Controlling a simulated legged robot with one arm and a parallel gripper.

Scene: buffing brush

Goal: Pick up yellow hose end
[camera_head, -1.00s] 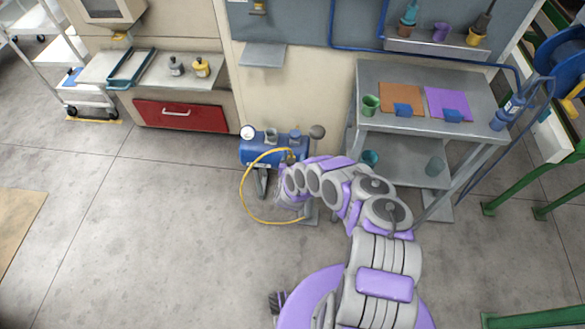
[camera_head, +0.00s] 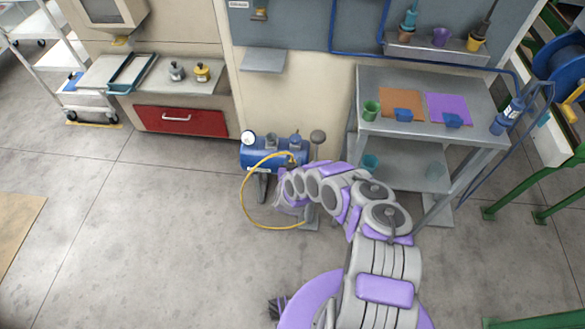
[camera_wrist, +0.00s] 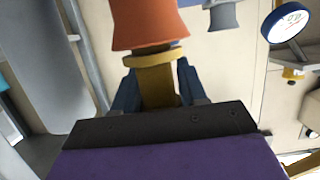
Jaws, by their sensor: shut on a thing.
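A yellow hose (camera_head: 243,200) runs from the blue compressor (camera_head: 262,155), loops left and down over the floor side, and curves back toward my gripper in the head view. In the wrist view, the yellow hose end (camera_wrist: 155,85) stands between the two blue fingers of my gripper (camera_wrist: 157,88), which is shut on it. An orange flared piece (camera_wrist: 148,22) sits just beyond the yellow part. In the head view my arm largely hides the gripper and the grasp, low in front of the compressor.
A round pressure gauge (camera_wrist: 288,20) shows at the wrist view's upper right. A grey table (camera_head: 470,130) with cups and coloured sheets stands right of the compressor. A cabinet with a red drawer (camera_head: 180,120) is at the left.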

